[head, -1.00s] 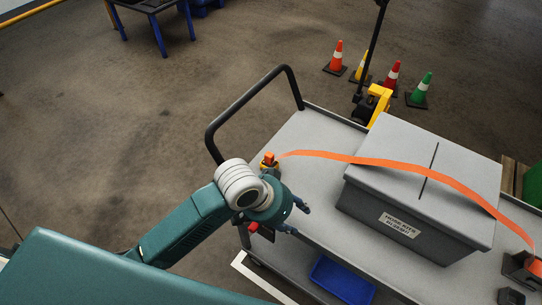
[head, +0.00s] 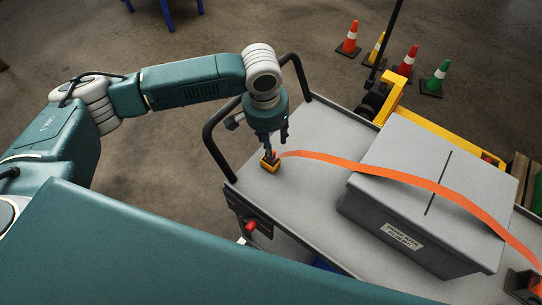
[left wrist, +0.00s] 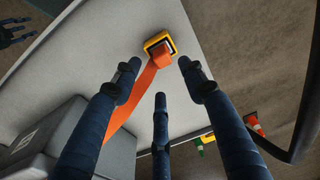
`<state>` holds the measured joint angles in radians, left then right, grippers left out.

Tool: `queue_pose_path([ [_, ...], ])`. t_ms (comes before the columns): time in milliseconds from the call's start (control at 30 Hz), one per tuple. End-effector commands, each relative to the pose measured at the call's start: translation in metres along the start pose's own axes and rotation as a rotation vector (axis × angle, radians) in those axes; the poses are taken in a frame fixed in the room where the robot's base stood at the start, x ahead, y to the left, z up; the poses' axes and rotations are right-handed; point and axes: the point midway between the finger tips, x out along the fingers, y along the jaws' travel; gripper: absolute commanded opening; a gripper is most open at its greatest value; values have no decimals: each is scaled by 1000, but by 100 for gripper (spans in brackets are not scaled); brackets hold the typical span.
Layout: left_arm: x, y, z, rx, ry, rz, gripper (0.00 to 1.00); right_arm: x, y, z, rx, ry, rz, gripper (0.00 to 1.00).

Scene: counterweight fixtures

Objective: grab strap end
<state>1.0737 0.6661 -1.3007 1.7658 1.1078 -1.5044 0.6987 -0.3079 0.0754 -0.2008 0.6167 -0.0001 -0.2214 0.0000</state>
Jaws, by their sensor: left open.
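The orange strap (head: 330,157) runs across the grey lidded box (head: 425,185) on the cart. Its orange end (head: 273,155) sits at a small yellow and black block (head: 268,166) near the cart's handle end. My left gripper (head: 275,147) points down just above the strap end. In the left wrist view, its dark fingers (left wrist: 158,75) are spread and empty. The strap end (left wrist: 163,50) and the yellow block (left wrist: 158,42) show just beyond the fingertips, apart from them. A dark fingered shape (left wrist: 12,32), probably my right gripper, is cut off at upper left.
The black cart handle (head: 217,135) rises close beside my left gripper. Several cones, one of them green (head: 434,78), stand on the floor behind. A yellow pallet jack (head: 400,110) is behind the box.

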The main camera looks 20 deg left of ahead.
Motion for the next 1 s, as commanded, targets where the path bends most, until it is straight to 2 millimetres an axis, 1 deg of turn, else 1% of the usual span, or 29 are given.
queue_pose_path([
  [100,11,0,0,2,0,0,42,-2,0,3,-1,-5,0,40],
  [267,22,-2,1,2,-1,-1,42,-9,2,-3,-1,2,2,40],
  [400,43,-7,4,2,-2,-1,42,-20,5,-10,-2,13,6,40],
  [500,58,-6,3,3,0,0,42,-20,7,-13,-3,16,8,40],
  [600,64,-6,2,4,2,-1,42,-21,8,-13,-3,16,8,40],
  [800,66,-6,2,4,3,0,42,-20,8,-12,-2,15,8,40],
  [833,66,-6,2,4,3,0,40,-20,8,-12,-2,15,8,40],
  [900,65,-6,2,4,3,0,26,-20,8,-12,-2,15,8,40],
  [967,65,-6,2,4,3,0,14,-20,8,-12,-2,14,8,40],
  [1000,65,-6,2,4,3,0,6,-20,8,-11,-2,14,8,40],
])
